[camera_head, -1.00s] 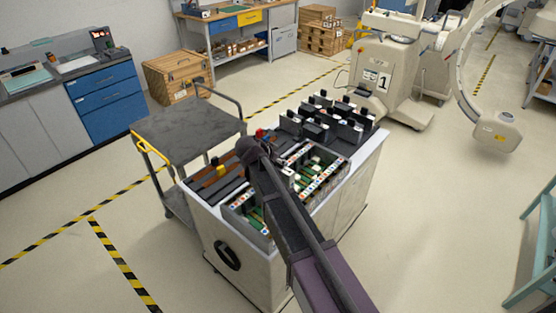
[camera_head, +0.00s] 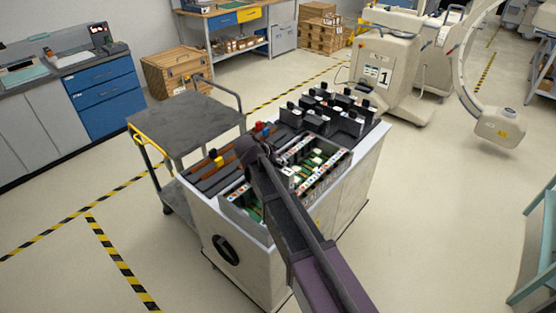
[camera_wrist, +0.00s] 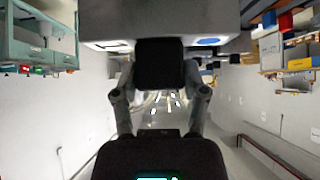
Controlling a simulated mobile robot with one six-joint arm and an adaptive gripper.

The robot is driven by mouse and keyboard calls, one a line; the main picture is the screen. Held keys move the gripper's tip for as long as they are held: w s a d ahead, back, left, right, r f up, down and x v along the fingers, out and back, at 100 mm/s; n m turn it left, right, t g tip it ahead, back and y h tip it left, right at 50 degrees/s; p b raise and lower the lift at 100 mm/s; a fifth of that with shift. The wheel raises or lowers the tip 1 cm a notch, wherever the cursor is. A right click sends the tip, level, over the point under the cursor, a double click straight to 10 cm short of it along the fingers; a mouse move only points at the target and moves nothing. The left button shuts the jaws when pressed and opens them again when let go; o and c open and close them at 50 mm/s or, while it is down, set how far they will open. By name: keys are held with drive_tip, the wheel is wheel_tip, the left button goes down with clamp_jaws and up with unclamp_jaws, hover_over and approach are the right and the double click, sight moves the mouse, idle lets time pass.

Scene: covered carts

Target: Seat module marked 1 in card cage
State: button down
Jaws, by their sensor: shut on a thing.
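My gripper (camera_wrist: 160,74) is shut on the black grip (camera_wrist: 160,62) of a grey module (camera_wrist: 160,14) in the wrist view. The module's edge carries white and blue patches; no number is readable there. In the head view, my arm covers the gripper and part of the card cage (camera_head: 243,217). A small pale face (camera_head: 287,172) with a dark mark shows beside my wrist; I cannot tell for sure whether it is the held module. The cage sits on the cart's top, open upward, with green boards and coloured tabs inside. I cannot tell whether the held module touches it.
Several dark modules with black grips (camera_head: 345,118) stand at the cart's far end. Dark slotted strips (camera_head: 210,178) with a yellow and a red piece lie at the left. A grey trolley (camera_head: 185,125) stands close at left. The floor right of the cart (camera_head: 440,220) is clear.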

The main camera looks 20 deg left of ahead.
drive_tip(key=shift+f+b, duration=2.45)
drive_tip(key=shift+f, duration=0.3)
drive_tip(key=shift+c, duration=0.2)
unclamp_jaws()
drive_tip(key=shift+r, duration=0.1)
wheel_tip(320, 180, up, 15)
drive_tip(key=p, duration=1.5)
